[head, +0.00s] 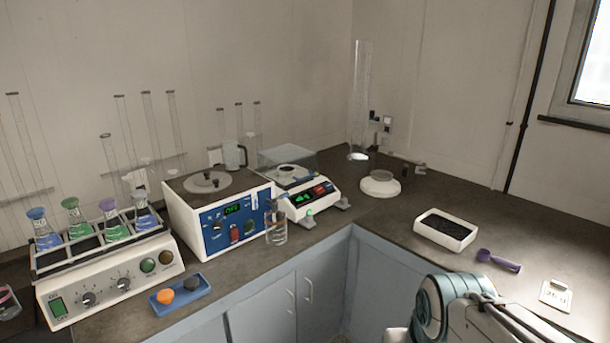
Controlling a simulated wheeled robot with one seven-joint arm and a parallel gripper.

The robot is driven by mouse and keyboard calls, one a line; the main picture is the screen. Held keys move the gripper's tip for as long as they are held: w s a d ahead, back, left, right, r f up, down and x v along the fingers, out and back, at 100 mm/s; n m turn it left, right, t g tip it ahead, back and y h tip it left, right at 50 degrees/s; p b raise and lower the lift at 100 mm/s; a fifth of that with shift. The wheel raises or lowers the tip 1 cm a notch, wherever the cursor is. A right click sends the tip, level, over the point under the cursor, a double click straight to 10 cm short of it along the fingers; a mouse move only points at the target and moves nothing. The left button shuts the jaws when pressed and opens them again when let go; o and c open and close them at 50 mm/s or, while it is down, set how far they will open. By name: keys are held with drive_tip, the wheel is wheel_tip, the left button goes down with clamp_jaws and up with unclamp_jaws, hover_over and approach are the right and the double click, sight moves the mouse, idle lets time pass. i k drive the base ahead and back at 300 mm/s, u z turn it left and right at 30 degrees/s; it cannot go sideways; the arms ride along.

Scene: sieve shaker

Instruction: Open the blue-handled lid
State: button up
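A white instrument with a blue front panel (237,226) stands left of the corner. Its grey top carries a round pale disc (207,182), perhaps its lid, lying flat; no gap shows under it. The panel has a lit green display, a dial and a red switch. My arm shows at the bottom right, white with a teal joint. My gripper is out of the picture, well away from the instrument as far as I can tell.
A flask shaker (108,284) with several stoppered flasks stands left; a blue tray (180,308) lies before it. A small clear bottle (276,229) stands close to the instrument's front right. A balance (316,199) stands right. A white tray (464,240) and purple scoop (498,261) lie on the right counter.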

sight(311, 173)
drive_tip(key=u, duration=0.3)
drive_tip(key=i, duration=0.95)
drive_tip(key=z, duration=0.55)
